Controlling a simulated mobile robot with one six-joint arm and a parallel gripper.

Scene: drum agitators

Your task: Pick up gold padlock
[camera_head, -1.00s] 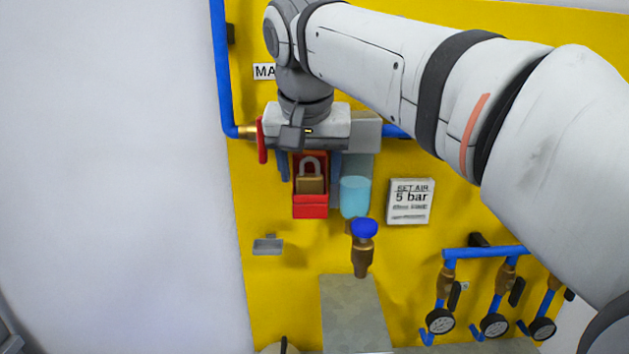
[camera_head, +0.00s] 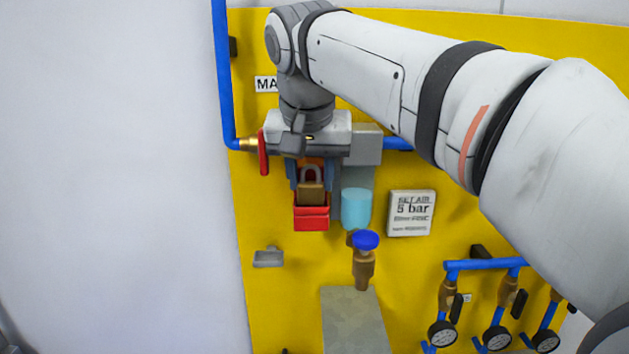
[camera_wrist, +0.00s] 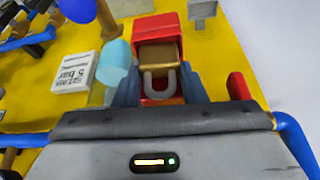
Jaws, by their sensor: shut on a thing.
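The gold padlock (camera_head: 311,194) with a grey shackle stands upright in the red holder (camera_head: 311,220) on the yellow panel. In the wrist view the padlock (camera_wrist: 158,54) shows its gold body, with the U-shaped shackle toward my gripper (camera_wrist: 161,88). My gripper (camera_head: 311,180) comes down from above, and its blue fingers are shut on the padlock, one on each side of the shackle. The padlock's lower end is hidden inside the red holder (camera_wrist: 155,25).
A light-blue cylinder (camera_head: 356,209) stands close to the right of the holder, with a blue-capped brass valve (camera_head: 364,258) below. A red lever (camera_head: 263,153) is close on the left. The "5 bar" sign (camera_head: 411,213) and gauges are farther right.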

